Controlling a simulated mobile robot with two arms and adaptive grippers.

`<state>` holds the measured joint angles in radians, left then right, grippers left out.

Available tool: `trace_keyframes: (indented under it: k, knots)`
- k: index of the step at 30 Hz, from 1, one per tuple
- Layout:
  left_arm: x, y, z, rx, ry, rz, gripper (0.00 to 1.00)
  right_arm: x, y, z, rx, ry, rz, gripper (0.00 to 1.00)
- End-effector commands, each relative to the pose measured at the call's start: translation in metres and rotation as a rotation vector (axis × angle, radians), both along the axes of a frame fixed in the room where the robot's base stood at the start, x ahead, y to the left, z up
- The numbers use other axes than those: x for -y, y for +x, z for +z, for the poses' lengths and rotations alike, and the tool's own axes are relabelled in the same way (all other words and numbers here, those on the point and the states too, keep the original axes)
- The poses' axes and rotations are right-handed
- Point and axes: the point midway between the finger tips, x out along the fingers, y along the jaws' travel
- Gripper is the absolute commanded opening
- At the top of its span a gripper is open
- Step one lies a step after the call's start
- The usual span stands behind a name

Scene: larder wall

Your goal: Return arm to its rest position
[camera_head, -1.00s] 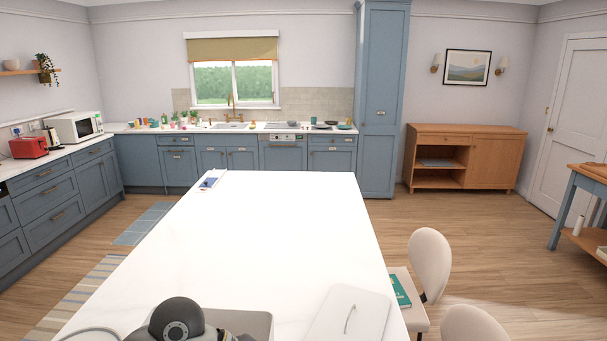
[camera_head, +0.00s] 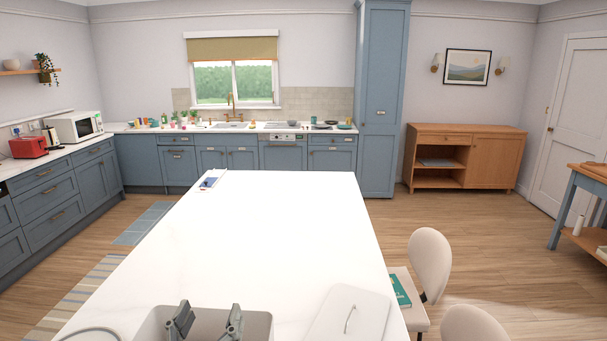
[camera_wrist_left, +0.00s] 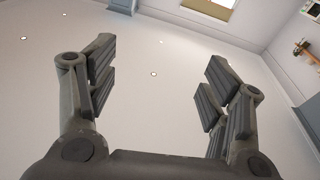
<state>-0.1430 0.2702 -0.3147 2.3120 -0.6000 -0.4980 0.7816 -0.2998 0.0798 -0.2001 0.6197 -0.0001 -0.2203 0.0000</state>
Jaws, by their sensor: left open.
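My left gripper (camera_head: 208,312) shows at the bottom of the head view. Its two dark fingers stand apart and point up, in front of a grey basin or tray (camera_head: 262,322) at the near end of the white island. In the left wrist view my left gripper (camera_wrist_left: 158,75) is open, with nothing between its finger pads. The rest of the left arm is hidden below the frame. My right gripper is not in view.
The white island top (camera_head: 270,235) is clear along its middle. A small blue and white item (camera_head: 210,180) lies at the far end. Chairs (camera_head: 429,262) stand at the right side.

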Motion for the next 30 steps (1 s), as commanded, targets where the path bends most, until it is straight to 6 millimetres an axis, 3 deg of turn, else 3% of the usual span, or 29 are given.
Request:
trace_keyframes:
  k: [1, 5, 9, 15, 21, 24, 30]
  knots:
    - [-0.015, -0.007, -0.031, -0.12, 0.006, 0.059, 0.73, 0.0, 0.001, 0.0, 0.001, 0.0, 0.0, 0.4]
    - [-0.044, -0.039, -0.109, -0.448, 0.059, 0.157, 0.73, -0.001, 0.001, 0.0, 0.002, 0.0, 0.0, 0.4]
    - [-0.056, -0.095, -0.181, -0.785, 0.131, 0.164, 0.73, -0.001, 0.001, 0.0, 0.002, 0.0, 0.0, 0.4]
    - [-0.054, -0.175, -0.238, -1.139, 0.215, 0.073, 0.73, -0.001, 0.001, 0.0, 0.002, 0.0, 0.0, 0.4]
    - [-0.045, -0.251, -0.266, -1.407, 0.278, -0.076, 0.73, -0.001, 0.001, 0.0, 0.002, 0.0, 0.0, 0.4]
    - [-0.045, -0.237, -0.303, -1.403, 0.281, -0.069, 0.73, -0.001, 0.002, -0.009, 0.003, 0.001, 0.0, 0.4]
    - [-0.043, -0.229, -0.374, -1.426, 0.283, -0.071, 0.73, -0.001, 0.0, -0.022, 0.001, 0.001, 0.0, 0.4]
